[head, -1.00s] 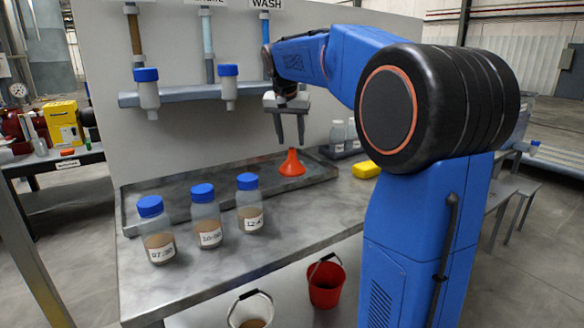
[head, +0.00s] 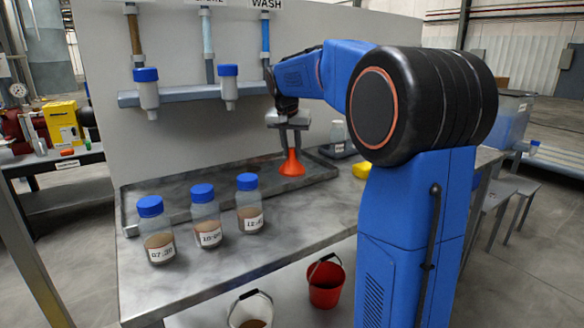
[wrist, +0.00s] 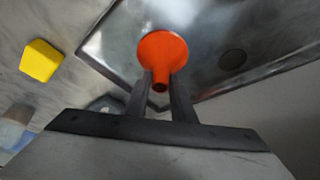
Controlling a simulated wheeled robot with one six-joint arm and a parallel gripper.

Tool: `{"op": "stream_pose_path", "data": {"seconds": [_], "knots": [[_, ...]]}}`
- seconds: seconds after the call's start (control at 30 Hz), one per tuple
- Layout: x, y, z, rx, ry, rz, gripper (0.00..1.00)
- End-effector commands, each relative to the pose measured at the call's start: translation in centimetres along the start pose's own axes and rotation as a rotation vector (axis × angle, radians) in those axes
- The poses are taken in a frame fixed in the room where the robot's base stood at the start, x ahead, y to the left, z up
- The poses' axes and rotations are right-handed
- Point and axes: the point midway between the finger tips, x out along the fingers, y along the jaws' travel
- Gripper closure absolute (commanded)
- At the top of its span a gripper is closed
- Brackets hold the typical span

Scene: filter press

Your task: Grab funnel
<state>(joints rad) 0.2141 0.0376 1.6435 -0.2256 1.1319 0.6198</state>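The orange funnel (head: 291,167) stands wide end down on the grey tray at the back of the bench, its narrow stem pointing up. My gripper (head: 291,152) is above it, pointing down, with its fingers around the stem. In the wrist view the funnel (wrist: 162,50) lies between the fingertips (wrist: 161,82), one finger on each side of the stem. The fingers look drawn in against the stem, with no clear gap. The funnel appears to rest on the tray.
The shallow tray (head: 158,203) runs along the back panel. Several blue-capped sample bottles stand at front left, including one bottle (head: 249,205). A yellow block (head: 362,171) lies to the right. A bottle shelf (head: 185,95) is above left. Buckets stand below the bench.

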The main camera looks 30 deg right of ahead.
Motion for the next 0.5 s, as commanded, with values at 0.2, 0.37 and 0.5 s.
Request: {"op": "stream_pose_path", "data": {"seconds": [0.2,0.37,0.5], "knots": [[0.04,0.00,0.03,0.000,-0.001,0.001,1.00],[0.07,0.00,0.05,0.000,-0.002,0.001,1.00],[-0.04,0.00,0.11,0.000,-0.002,0.001,1.00]]}}
